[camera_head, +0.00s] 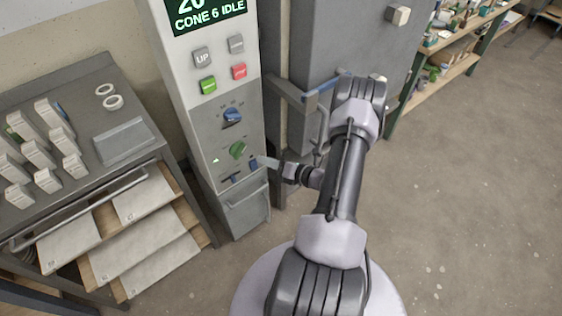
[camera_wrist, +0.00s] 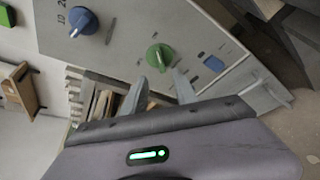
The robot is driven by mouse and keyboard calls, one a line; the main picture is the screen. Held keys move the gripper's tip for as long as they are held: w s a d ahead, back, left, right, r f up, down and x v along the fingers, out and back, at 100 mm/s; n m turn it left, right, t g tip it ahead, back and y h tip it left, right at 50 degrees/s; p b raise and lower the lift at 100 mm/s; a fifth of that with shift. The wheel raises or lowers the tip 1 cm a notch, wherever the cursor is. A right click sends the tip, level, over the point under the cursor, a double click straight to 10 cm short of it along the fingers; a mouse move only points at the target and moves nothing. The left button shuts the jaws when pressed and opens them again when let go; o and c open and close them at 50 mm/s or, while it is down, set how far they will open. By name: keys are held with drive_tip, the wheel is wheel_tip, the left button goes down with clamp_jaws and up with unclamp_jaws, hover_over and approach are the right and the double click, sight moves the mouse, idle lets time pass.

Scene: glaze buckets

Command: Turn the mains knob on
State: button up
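A green round knob (camera_head: 238,150) with a raised grip bar sits low on the front of the pale control cabinet (camera_head: 190,50). It also shows in the wrist view (camera_wrist: 159,57); the small lettering around it is unreadable, so I cannot confirm that it is the mains knob. A blue knob (camera_head: 231,115) with a scale sits above it and also shows in the wrist view (camera_wrist: 83,22). My gripper (camera_head: 262,162) is just right of the green knob. In the wrist view its two fingers (camera_wrist: 161,78) are apart and empty, with the green knob just beyond the tips.
Above the knobs are UP, grey, green (camera_head: 208,85) and red (camera_head: 239,71) buttons and a display reading CONE 6 IDLE. A small blue switch (camera_wrist: 214,63) sits beside the green knob. A grey kiln-like cabinet (camera_head: 345,40) with a handle stands right; a shelved cart (camera_head: 125,140) stands left.

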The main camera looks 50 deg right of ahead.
drive_tip(key=v, duration=0.6)
drive_tip(key=shift+s+p, duration=0.2)
drive_tip(key=shift+p, duration=0.25)
drive_tip(key=w+a+r+n+g+y+b, duration=0.1)
drive_tip(key=w+a+r+n+g+y, duration=0.3)
drive_tip(key=a+r+n, duration=0.65)
drive_tip(key=w+a+r+n+g+y, duration=0.3)
drive_tip(key=a+r+n+g+y, duration=0.1)
drive_tip(key=a+r+n, duration=0.7)
drive_tip(key=s+a+r+n+h, duration=0.3)
drive_tip(key=s+a+r+n, duration=0.2)
drive_tip(key=s+a+n, duration=0.2)
drive_tip(key=s+a+r+n+g+h+b, duration=0.1)
drive_tip(key=s+a+r+n+h, duration=0.2)
drive_tip(key=n, duration=0.9)
drive_tip(key=s+a+r, duration=0.2)
drive_tip(key=s+a, duration=0.2)
drive_tip(key=shift+s+a+r+h, duration=0.15)
drive_tip(key=shift+a+r+h, duration=0.25)
